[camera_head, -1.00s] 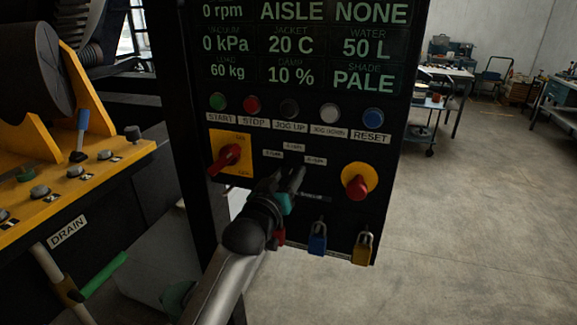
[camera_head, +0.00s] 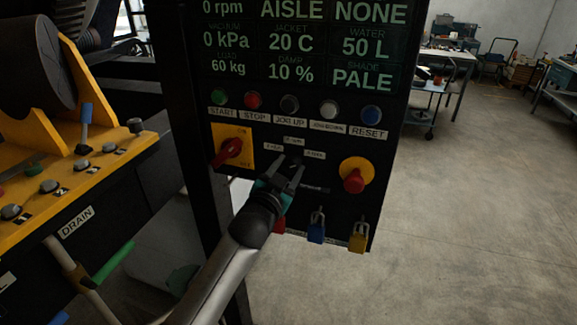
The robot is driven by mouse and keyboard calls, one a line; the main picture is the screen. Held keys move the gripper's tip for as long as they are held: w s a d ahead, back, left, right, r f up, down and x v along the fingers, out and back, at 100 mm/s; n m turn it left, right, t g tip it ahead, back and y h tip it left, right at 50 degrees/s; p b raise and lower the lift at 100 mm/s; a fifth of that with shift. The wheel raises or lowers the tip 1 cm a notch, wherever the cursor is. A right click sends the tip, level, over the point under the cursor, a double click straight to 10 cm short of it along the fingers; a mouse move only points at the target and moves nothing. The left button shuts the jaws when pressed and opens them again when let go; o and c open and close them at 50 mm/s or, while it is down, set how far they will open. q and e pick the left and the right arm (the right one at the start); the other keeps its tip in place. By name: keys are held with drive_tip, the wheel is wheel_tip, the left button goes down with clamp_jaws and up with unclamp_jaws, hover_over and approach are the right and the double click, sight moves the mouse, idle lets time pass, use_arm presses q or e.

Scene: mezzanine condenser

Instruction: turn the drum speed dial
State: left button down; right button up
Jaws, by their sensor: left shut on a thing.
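The drum speed dial (camera_head: 291,161) is a small dark knob on the black control panel (camera_head: 330,215), below the row of push buttons. Small white rpm labels (camera_head: 293,141) fan out above it. My left gripper (camera_head: 287,169) reaches up to it from below, with its two dark fingers on either side, shut on the dial. The fingers and the dark panel hide most of the dial, so its pointer cannot be read. The display (camera_head: 285,40) above reads 0 rpm. My right gripper is not in view.
A red rotary switch on a yellow plate (camera_head: 243,137) is left of the dial. A red knob on a yellow disc (camera_head: 354,181) is to the right. Blue (camera_head: 316,233) and yellow (camera_head: 358,240) padlocks hang below. A yellow console (camera_head: 75,175) stands left; open floor lies right.

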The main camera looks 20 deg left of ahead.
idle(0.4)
use_arm(q)
drive_tip(key=shift+c, duration=1.5)
unclamp_jaws()
drive_tip(key=shift+s, duration=0.1)
drive_tip(key=s+b, duration=0.1)
drive_tip(key=s, duration=1.4)
drive_tip(key=shift+a+r, duration=0.2)
drive_tip(key=shift+a, duration=0.2)
